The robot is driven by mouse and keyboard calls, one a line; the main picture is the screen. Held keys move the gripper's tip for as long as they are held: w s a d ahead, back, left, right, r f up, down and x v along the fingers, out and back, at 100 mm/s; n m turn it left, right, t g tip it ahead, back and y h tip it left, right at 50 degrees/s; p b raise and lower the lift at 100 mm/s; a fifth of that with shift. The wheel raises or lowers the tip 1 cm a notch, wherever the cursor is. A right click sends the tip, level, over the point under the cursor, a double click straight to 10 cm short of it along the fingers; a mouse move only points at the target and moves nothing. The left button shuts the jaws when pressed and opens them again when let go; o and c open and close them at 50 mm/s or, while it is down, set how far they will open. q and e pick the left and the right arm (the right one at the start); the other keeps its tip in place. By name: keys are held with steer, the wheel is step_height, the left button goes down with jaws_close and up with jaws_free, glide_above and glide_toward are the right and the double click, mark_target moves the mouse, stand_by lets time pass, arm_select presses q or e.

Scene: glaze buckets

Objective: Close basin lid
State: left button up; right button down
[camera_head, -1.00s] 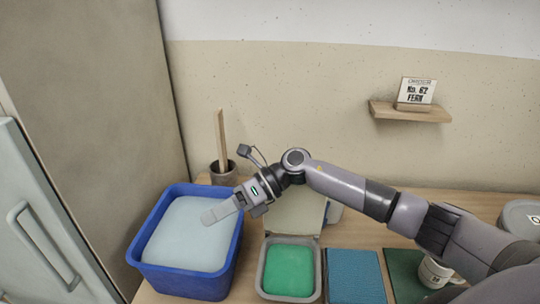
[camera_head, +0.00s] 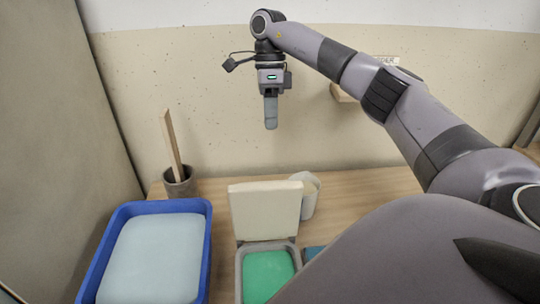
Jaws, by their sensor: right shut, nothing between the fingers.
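The grey basin (camera_head: 240,285) holds green liquid (camera_head: 268,274) and stands on the table at the bottom middle. Its cream lid (camera_head: 265,211) stands open, raised upright at the basin's back edge. My right gripper (camera_head: 270,126) is shut and empty, pointing down in the air above and behind the lid, apart from it. The front of the basin is cut off by the picture's lower edge, and my right arm hides what lies to its right. My left gripper is not in view.
A blue tub (camera_head: 207,240) of pale liquid stands left of the basin. A dark pot (camera_head: 181,184) with a wooden stick (camera_head: 171,143) is behind it. A whitish cup (camera_head: 309,196) stands right behind the lid. The wall (camera_head: 200,90) is at the back.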

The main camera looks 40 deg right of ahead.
arm_select(q)
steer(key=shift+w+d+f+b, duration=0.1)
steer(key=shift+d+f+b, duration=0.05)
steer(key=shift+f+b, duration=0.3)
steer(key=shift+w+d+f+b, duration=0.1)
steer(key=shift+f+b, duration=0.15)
steer(key=shift+b, duration=0.3)
arm_select(e)
steer(key=s+a+f, duration=0.4)
steer(key=f, duration=0.5)
steer(key=shift+s+f, duration=0.2)
steer(key=shift+s, duration=0.1)
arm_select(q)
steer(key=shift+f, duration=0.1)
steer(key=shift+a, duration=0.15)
